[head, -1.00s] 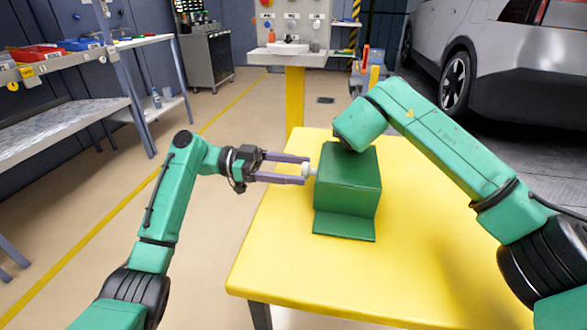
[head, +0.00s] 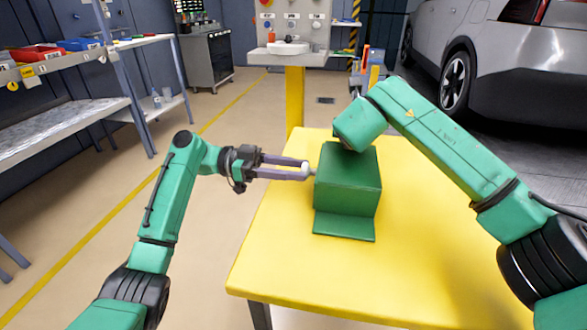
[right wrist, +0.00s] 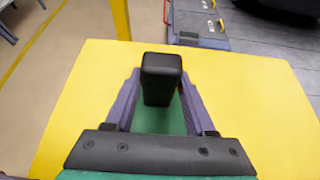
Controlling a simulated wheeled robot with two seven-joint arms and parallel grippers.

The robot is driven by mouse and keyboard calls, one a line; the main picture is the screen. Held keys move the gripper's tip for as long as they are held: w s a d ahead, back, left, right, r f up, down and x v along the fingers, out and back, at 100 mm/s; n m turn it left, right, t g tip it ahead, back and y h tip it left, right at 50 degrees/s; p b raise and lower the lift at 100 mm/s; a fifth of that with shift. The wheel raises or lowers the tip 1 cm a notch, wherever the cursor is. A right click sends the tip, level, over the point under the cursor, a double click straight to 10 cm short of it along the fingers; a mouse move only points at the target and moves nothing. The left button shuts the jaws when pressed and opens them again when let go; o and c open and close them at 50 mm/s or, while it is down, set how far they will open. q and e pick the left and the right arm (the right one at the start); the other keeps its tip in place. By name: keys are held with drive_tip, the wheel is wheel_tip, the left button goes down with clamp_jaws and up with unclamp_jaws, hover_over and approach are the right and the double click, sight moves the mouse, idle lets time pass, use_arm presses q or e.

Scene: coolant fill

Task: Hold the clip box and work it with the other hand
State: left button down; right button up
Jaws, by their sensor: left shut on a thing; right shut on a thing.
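The green clip box (head: 347,190) stands on the yellow table, with a flat green plate at its front foot. My left gripper (head: 308,169) is at the box's left side, its fingers shut on a small white knob (head: 311,166) that is mostly hidden by the fingertips. My right arm reaches over to the back of the box, and its gripper is hidden there in the head view. In the right wrist view, my right gripper (right wrist: 161,92) is shut on an upright black block (right wrist: 161,78), with green surface below it.
The yellow table (head: 440,250) is bare around the box. A grey workbench with bins (head: 60,125) stands at the left, and a panel on a yellow post (head: 295,100) is behind. A silver car (head: 500,65) is at the back right.

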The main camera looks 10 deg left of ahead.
use_arm(q)
drive_tip(key=shift+s, duration=0.1)
use_arm(e)
drive_tip(key=shift+d+f, duration=0.1)
drive_tip(key=shift+f, duration=0.25)
idle(0.3)
use_arm(q)
drive_tip(key=a, duration=0.7)
drive_tip(key=shift+a, duration=0.4)
drive_tip(key=shift+c, duration=2)
unclamp_jaws()
drive_tip(key=a, duration=0.7)
drive_tip(key=shift+a, duration=0.3)
